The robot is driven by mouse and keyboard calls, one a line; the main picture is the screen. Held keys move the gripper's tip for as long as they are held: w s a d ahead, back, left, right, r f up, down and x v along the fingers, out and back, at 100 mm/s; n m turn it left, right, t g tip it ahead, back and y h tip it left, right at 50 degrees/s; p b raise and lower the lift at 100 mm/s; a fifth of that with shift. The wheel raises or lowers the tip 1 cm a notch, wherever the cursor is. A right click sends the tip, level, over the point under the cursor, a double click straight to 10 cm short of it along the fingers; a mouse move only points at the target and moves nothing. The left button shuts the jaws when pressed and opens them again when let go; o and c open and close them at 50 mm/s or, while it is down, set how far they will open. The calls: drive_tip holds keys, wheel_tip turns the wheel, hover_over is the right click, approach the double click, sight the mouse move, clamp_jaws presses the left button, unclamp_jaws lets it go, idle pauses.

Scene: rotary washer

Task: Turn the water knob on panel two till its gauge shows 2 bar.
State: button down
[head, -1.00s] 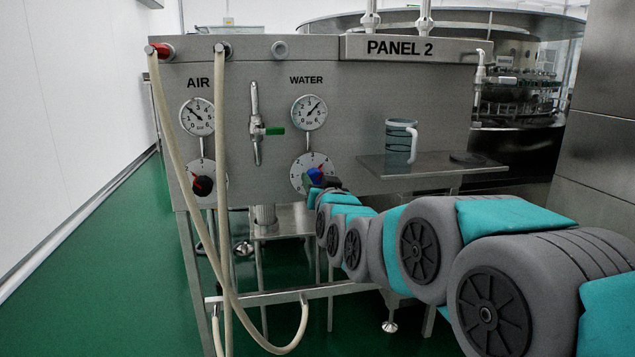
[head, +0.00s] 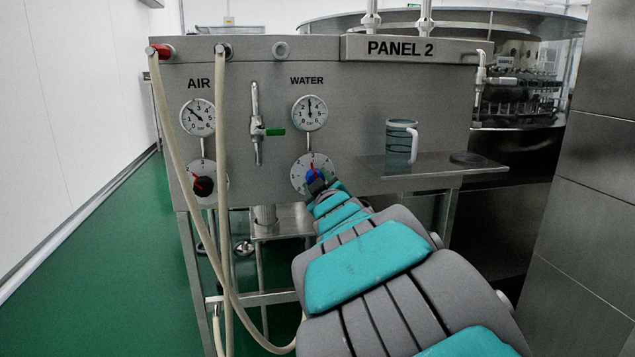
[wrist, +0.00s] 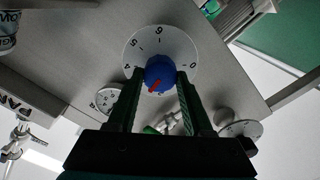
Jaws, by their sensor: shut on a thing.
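The blue water knob (head: 312,176), with a red mark, sits on a white numbered dial (head: 299,183) on panel two (head: 355,118). In the wrist view the knob (wrist: 160,73) is between the two fingers of my gripper (wrist: 160,82), which is shut on it. Its red mark points to the lower left, below the dial's 4. The water gauge (head: 309,113) is above the knob, and its needle points about straight up, near 3. My gripper also shows at the knob in the head view (head: 317,183), partly hidden by my wrist.
The air gauge (head: 197,117) and the black air knob (head: 203,186) are to the left. A valve with a green lever (head: 273,131) is between the gauges. Pale hoses (head: 225,230) hang at left. A jug (head: 401,142) stands on a shelf (head: 430,166) at right.

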drive_tip(key=shift+f+n, duration=0.1)
drive_tip(key=shift+n, duration=3.5)
drive_tip(key=shift+c, duration=1.5)
unclamp_jaws()
drive_tip(key=shift+s, duration=0.15)
